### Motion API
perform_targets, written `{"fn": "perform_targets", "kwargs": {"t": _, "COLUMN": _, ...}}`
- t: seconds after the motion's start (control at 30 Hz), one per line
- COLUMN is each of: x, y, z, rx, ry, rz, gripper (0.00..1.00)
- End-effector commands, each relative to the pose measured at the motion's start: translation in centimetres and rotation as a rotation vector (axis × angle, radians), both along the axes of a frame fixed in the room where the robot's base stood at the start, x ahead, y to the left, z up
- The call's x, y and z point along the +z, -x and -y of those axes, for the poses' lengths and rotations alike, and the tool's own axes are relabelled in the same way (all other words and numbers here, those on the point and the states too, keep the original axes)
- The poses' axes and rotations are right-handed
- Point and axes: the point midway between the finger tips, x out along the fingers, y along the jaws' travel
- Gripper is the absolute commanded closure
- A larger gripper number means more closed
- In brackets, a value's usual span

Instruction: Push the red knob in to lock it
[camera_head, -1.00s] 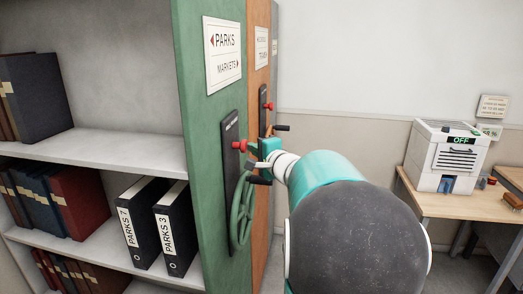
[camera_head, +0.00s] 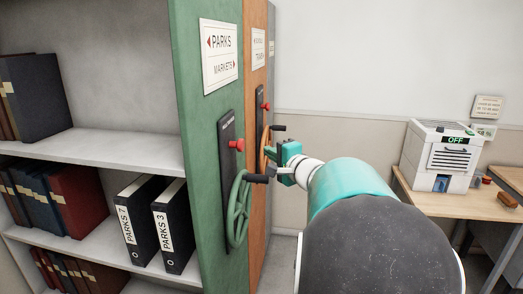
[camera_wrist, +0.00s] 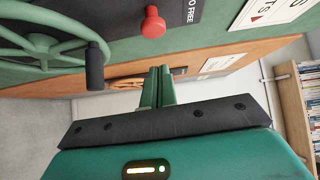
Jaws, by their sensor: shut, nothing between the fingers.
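The red knob (camera_head: 237,145) sticks out of the dark plate on the green shelf end, above the green handwheel (camera_head: 238,212). In the wrist view the red knob (camera_wrist: 153,23) stands out on its stem near the top, with the green wheel (camera_wrist: 42,45) and its black handle (camera_wrist: 94,66) to its left. My gripper (camera_head: 280,164) is to the right of the knob, apart from it. In the wrist view my gripper's fingers (camera_wrist: 158,80) are together with nothing between them, below the knob.
A second red knob (camera_head: 265,106) and wheel are on the orange shelf end behind. Binders stand on the left shelves. A white machine (camera_head: 441,157) reading OFF stands on a wooden desk (camera_head: 447,205) at right.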

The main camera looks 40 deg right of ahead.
Motion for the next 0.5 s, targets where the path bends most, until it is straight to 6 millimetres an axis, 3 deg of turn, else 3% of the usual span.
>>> {"fn": "perform_targets", "kwargs": {"t": 0.2, "x": 0.1, "y": 3.9, "z": -0.4, "rx": -0.003, "ry": 0.001, "rz": -0.001, "gripper": 1.0}}
{"fn": "perform_targets", "kwargs": {"t": 0.5, "x": 0.1, "y": 5.5, "z": -0.6, "rx": -0.002, "ry": -0.001, "rz": -0.001, "gripper": 1.0}}
